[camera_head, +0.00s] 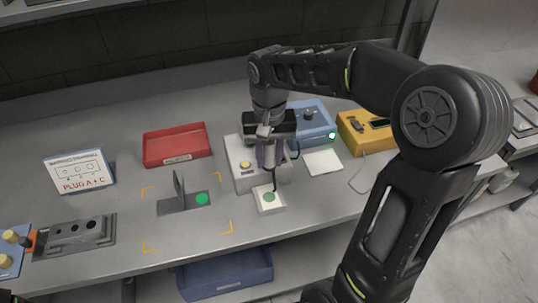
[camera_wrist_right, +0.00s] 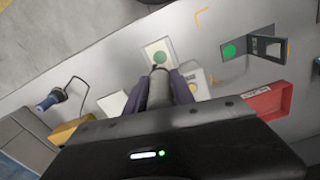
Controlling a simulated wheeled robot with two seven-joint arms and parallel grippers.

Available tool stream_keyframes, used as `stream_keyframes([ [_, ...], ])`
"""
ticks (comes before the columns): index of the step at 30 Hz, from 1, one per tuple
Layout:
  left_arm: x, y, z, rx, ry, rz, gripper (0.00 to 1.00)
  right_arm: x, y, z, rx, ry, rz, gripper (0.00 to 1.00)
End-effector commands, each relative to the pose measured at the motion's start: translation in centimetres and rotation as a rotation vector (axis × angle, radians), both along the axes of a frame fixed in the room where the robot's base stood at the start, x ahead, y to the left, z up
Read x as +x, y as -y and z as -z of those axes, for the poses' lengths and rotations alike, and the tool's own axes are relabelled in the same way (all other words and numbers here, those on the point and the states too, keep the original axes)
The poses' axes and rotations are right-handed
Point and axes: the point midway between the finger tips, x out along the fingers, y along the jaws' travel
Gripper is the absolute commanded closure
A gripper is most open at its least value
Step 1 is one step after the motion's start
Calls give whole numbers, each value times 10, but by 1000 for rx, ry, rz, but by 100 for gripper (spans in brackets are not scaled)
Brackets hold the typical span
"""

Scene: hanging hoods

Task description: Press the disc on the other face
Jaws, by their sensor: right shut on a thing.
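My right gripper (camera_head: 268,160) points down over the bench and is shut on a grey, rod-like tool, which shows between the fingers (camera_wrist_right: 160,90) in the right wrist view. The tool's lower end is over or at a white pad (camera_head: 271,208) with a green disc (camera_head: 269,197); I cannot tell whether they touch. The disc also shows in the wrist view (camera_wrist_right: 160,57). To the left, a dark bracket (camera_head: 179,186) with an upright plate lies on the bench, with another green disc (camera_head: 201,199) on its flat part. My left gripper is not in view.
A white box with a yellow button (camera_head: 245,166) stands close behind the pad. A red tray (camera_head: 177,145), a blue box (camera_head: 312,116) and a yellow box (camera_head: 366,131) stand farther back. Yellow corner marks (camera_head: 225,227) frame the bracket.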

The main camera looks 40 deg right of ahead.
Motion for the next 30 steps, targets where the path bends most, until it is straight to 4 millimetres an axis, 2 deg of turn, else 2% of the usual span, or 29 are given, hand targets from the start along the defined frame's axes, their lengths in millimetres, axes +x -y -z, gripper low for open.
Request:
stream_keyframes([
  [11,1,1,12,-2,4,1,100,0,0,17,0,0,-1,96],
  [30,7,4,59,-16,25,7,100,0,0,85,0,0,-1,96],
])
